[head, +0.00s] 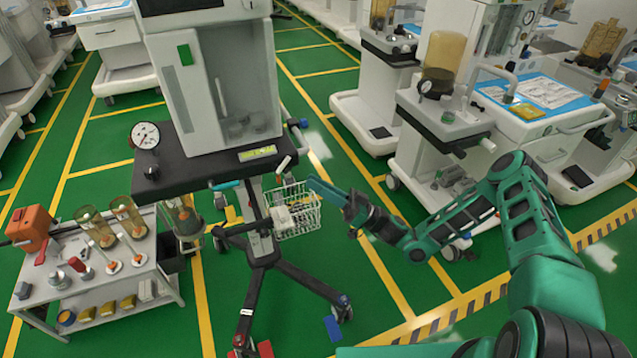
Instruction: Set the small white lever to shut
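A small white lever (283,164) sticks out at the right front edge of the black shelf on the middle cart (215,75). It tilts up to the right, and its base is too small to make out. My gripper (322,190) is a short way to the right of the lever and a little lower in the picture, apart from it. Its teal finger points left toward the cart. I see nothing held in it, but the gap between the fingers cannot be made out.
A wire basket (303,222) with white items hangs just below my gripper. A low grey trolley (160,285) with jars stands left. Green floor is free between the carts.

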